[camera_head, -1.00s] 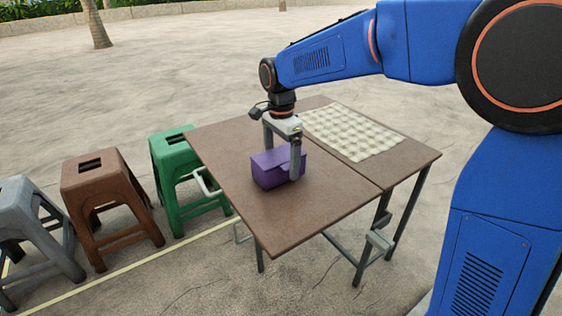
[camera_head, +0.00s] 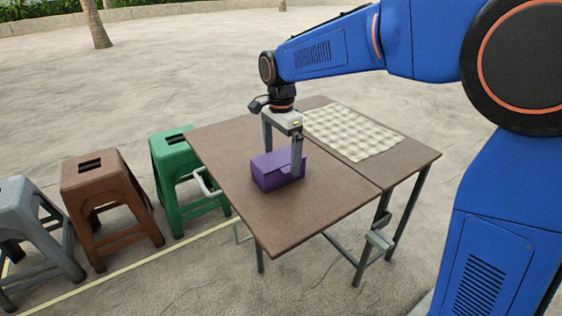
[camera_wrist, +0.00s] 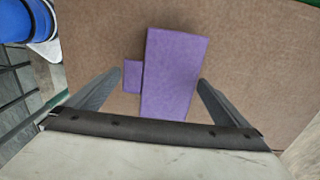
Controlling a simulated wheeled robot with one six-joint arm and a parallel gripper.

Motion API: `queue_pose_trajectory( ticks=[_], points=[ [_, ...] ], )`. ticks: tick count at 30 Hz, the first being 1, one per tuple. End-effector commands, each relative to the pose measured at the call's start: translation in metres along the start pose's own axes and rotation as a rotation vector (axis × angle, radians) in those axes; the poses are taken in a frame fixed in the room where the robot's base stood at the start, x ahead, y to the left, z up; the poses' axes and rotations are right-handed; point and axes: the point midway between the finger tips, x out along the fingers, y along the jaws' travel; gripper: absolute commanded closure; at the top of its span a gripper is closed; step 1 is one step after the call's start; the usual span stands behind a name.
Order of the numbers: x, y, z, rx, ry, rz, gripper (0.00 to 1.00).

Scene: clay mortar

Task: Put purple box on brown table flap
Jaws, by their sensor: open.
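The purple box (camera_head: 277,171) rests on the brown table flap (camera_head: 290,222), the near left part of the table. My gripper (camera_head: 283,160) is above the box, pointing down, with its fingers apart and the upper part of the box between them in height or just below. In the wrist view the purple box (camera_wrist: 173,75) lies between the two open fingers (camera_wrist: 148,92), with a gap on each side. A small purple tab sticks out on the box's left side there. The box's underside is hidden.
A pale checkered mat (camera_head: 353,132) lies on the table's far right part. A green stool (camera_head: 178,150), a brown stool (camera_head: 105,195) and a grey stool (camera_head: 38,225) stand left of the table. The flap around the box is clear.

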Motion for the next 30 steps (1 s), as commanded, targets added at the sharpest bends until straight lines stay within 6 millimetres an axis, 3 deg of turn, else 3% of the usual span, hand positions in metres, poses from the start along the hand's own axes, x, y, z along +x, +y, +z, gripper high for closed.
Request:
queue_pose_trajectory(
  ticks=[9,15,26,30],
  points=[
    [-0.062,-0.001,0.0,0.0,0.0,-0.004,0.0],
    [-0.087,-0.001,0.0,0.0,0.0,-0.003,0.0],
    [-0.096,0.001,-0.001,-0.002,0.0,-0.002,0.0],
    [-0.1,0.019,-0.012,-0.035,0.003,-0.02,0.0]
  ],
)
